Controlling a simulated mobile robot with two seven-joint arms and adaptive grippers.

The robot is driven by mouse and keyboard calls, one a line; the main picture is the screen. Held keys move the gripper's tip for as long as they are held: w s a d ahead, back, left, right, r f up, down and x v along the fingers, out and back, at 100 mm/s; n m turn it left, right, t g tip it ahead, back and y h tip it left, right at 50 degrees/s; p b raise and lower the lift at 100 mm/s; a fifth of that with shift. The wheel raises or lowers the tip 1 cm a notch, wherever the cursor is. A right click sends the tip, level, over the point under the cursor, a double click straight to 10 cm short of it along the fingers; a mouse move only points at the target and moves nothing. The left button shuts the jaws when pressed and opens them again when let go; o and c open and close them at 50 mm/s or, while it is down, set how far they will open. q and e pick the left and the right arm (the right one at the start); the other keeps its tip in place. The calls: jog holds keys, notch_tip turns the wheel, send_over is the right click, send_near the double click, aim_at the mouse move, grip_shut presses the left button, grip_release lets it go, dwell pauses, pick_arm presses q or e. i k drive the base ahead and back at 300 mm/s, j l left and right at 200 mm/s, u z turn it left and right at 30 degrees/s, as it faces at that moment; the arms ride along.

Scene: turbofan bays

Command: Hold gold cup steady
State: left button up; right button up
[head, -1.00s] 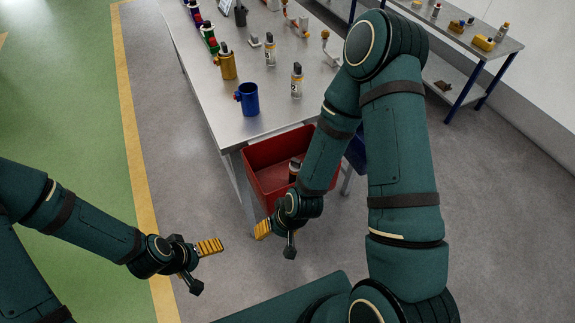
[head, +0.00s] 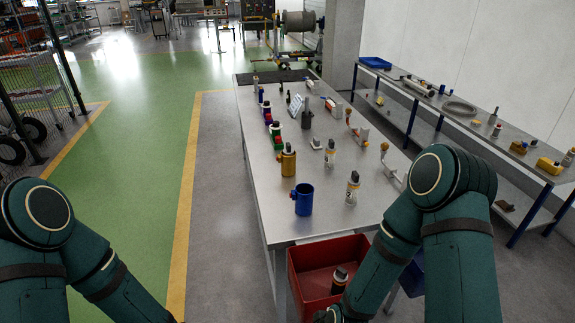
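The gold cup (head: 288,163) stands upright on the metal workbench (head: 262,215), near its left edge and behind a blue cup (head: 303,203). Something dark shows above its rim, like the top of a bottle standing in it. Both my arms show at the bottom of the head view, but neither gripper is in the picture. The left arm runs off the bottom edge at left; the right arm runs off it in front of the red bin. Nothing of mine touches the gold cup.
White-labelled bottles (head: 352,188) stand right of the cups. Green and red items line the bench's left edge behind the gold cup. A red bin (head: 318,275) holding a dark-capped bottle (head: 339,280) is at the bench's near end. The green floor (head: 140,160) left is clear.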

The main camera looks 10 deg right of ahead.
aim_at(288, 152)
jog(key=i+j+u, duration=0.1)
jog(key=u, duration=0.35)
jog(key=i+u, duration=0.2)
jog(key=u, duration=0.25)
jog(key=i, duration=2.9)
jog(key=i+z, duration=0.2)
jog(key=i, duration=0.4)
jog(key=i+j+z, duration=0.25)
jog(key=i, duration=0.35)
jog(key=z, duration=3.15)
